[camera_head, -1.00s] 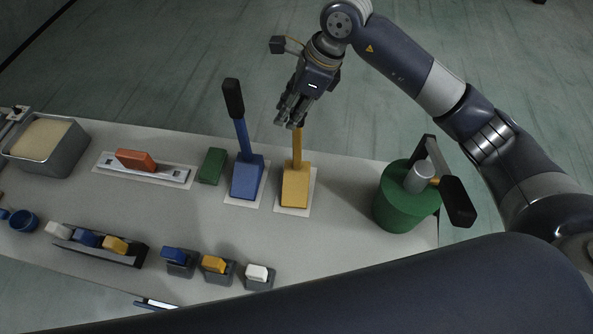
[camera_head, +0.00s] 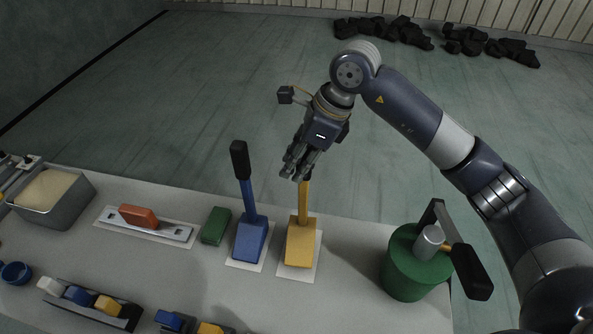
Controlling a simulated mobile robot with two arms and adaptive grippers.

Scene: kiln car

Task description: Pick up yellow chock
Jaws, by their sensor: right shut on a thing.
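The yellow chock (camera_head: 300,243) is a wedge-shaped block with an upright yellow handle, standing on a white pad (camera_head: 313,263) on the table. My right gripper (camera_head: 298,175) is at the top of that handle, its fingers shut around the handle's upper end and hiding it. The chock's block appears to rest on the pad. My left gripper does not show.
A blue chock (camera_head: 250,240) with a black-topped handle stands close on the left. A green block (camera_head: 215,226) lies beyond it. A green canister (camera_head: 418,270) with a black handle stands on the right. Dark rocks (camera_head: 400,32) lie on the far floor.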

